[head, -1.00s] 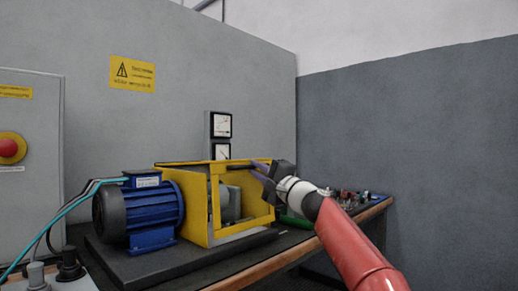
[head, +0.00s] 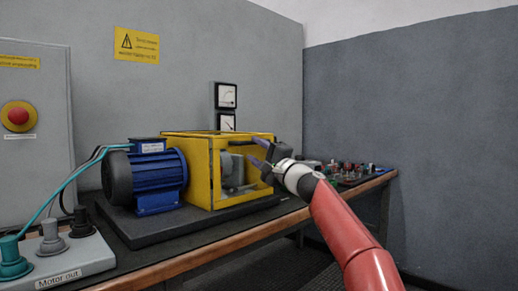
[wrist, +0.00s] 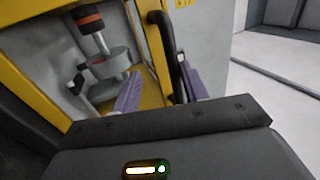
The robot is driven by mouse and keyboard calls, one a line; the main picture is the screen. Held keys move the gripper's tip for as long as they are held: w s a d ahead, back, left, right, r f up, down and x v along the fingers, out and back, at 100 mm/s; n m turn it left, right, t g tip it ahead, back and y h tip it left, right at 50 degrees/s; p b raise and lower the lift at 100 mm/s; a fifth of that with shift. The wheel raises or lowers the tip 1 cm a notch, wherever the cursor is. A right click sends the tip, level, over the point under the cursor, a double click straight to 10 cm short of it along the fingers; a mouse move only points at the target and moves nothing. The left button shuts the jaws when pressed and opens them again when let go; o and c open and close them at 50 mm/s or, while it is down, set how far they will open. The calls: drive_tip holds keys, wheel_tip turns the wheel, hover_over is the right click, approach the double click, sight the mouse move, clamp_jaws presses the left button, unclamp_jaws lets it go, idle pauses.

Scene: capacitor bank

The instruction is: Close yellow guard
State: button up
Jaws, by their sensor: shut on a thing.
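The yellow guard (head: 198,166) is a box-like yellow frame beside the blue motor, with a grey shaft part (head: 236,170) inside. In the wrist view its yellow edge (wrist: 150,96) and the shaft part (wrist: 102,58) show close up. A black bar handle (wrist: 165,42) runs between the two purple fingers of my gripper (wrist: 162,90). My gripper (head: 262,154) is at the guard's upper right front and is shut on the handle. The fingers hide part of the guard's opening, and I cannot tell exactly how far the guard is open.
The blue motor (head: 158,180) stands left of the guard on a dark base plate. A grey "Motor out" terminal box (head: 75,258) is at the front left. A red stop button (head: 18,116) is on the left cabinet. Small coloured parts (head: 350,172) lie on the bench's right end.

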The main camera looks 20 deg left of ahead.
drive_tip(key=shift+w+a+f, duration=0.1)
drive_tip(key=shift+w+f, duration=0.05)
drive_tip(key=shift+f, duration=0.4)
drive_tip(key=r+b+v, duration=0.1)
drive_tip(key=v, duration=0.6)
drive_tip(key=shift+s+d, duration=0.35)
drive_tip(key=shift+d, duration=0.1)
drive_tip(key=shift+f, duration=0.1)
